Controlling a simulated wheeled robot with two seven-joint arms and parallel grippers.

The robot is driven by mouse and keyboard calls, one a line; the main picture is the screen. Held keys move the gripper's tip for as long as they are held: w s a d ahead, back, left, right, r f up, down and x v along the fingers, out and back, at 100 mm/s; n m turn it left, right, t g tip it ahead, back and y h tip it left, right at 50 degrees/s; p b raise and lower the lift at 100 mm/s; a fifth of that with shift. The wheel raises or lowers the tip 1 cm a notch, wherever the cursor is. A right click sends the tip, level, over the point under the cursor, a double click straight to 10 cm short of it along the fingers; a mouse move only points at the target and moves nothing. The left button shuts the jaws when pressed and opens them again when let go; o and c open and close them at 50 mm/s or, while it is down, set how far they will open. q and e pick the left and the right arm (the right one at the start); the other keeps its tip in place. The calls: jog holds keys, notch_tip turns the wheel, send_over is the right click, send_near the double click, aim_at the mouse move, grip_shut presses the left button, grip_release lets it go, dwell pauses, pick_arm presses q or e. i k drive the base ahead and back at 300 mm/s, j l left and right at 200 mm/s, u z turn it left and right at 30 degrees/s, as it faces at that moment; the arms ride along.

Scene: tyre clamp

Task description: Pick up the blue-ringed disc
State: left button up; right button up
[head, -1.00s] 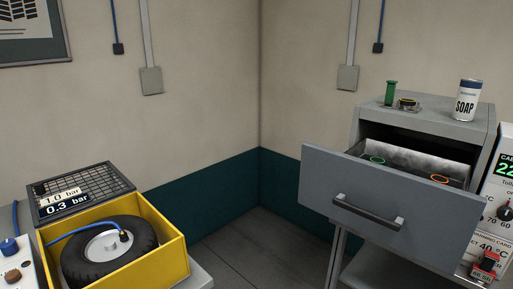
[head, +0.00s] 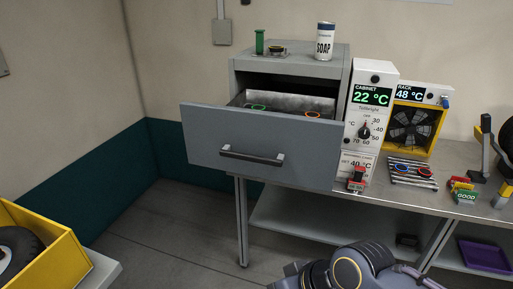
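A disc with a blue ring (head: 401,168) lies on a striped rack (head: 413,181) on the bench, in front of the fan box. A red-ringed disc (head: 425,172) lies beside it on its right. In the open drawer (head: 255,150) are a green-ringed disc (head: 258,107) and an orange-ringed disc (head: 313,114). Part of my own arm shows at the bottom, but neither gripper is in view.
The drawer juts out from the grey cabinet (head: 291,63). A control box (head: 368,110) reading 22 °C stands between the cabinet and the fan box (head: 413,125). Red, yellow and green blocks (head: 464,190) sit right of the rack. A purple tray (head: 485,255) is on the lower shelf.

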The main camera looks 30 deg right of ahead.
aim_at(402, 169)
jog(key=z, duration=2.2)
jog(key=u, duration=1.1)
jog(key=i+l+u, duration=0.1)
jog(key=l+u, duration=1.1)
jog(key=l, duration=0.15)
jog(key=k+l+u, duration=0.1)
jog(key=l+u, duration=0.35)
jog(key=k+l, duration=0.1)
jog(key=l, duration=0.3)
jog(key=k+l+u, duration=0.1)
jog(key=l, duration=0.3)
jog(key=k+l, duration=0.2)
jog(key=l, duration=0.15)
jog(key=k+l, duration=0.1)
jog(key=l, duration=0.3)
jog(key=k+l+u, duration=0.1)
jog(key=l, duration=0.3)
jog(key=k+l, duration=0.2)
jog(key=l, duration=0.15)
jog(key=u, duration=0.05)
